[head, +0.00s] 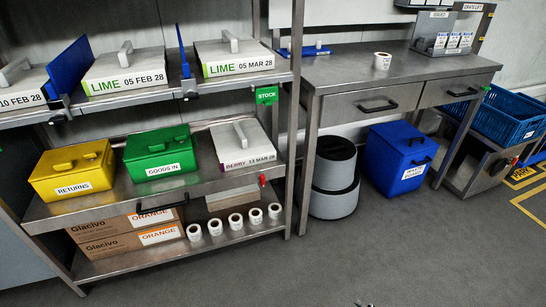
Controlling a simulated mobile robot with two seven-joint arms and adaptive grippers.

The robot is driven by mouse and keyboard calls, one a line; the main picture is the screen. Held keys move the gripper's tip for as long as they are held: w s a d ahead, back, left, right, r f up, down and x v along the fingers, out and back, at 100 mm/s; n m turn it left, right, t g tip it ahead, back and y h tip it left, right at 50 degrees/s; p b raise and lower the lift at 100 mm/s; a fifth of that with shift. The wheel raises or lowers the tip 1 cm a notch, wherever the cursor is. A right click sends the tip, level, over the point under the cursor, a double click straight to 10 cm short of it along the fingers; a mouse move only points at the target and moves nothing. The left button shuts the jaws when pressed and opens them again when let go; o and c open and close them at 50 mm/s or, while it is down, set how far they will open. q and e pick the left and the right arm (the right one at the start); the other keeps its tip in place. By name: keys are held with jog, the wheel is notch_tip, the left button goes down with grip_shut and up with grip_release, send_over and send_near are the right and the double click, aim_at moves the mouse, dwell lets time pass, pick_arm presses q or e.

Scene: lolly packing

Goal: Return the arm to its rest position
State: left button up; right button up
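Neither of my arms shows clearly in the head view, and no pair of gripper fingers can be made out. A tiny dark and light piece (366,304) pokes in at the bottom edge, right of the middle; it is too small to tell what it is. I cannot see whether either gripper holds anything.
A steel rack (215,178) at left holds white lidded tubs, a yellow box (72,172), a green box (160,152), cartons and label rolls. A steel bench (345,70) stands right, with a grey bin (333,180) and blue bin (400,160) below. The front floor is clear.

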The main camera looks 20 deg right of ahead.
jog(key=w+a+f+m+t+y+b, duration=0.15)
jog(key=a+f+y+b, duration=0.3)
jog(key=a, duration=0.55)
pick_arm(q)
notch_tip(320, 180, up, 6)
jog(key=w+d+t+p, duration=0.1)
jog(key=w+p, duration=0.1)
jog(key=p, duration=0.7)
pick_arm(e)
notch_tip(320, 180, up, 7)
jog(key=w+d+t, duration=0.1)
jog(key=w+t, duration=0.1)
pick_arm(q)
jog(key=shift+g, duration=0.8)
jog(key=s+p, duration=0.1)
jog(key=p, duration=0.1)
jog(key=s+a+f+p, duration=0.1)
jog(key=p, duration=0.2)
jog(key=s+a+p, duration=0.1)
jog(key=p, duration=0.1)
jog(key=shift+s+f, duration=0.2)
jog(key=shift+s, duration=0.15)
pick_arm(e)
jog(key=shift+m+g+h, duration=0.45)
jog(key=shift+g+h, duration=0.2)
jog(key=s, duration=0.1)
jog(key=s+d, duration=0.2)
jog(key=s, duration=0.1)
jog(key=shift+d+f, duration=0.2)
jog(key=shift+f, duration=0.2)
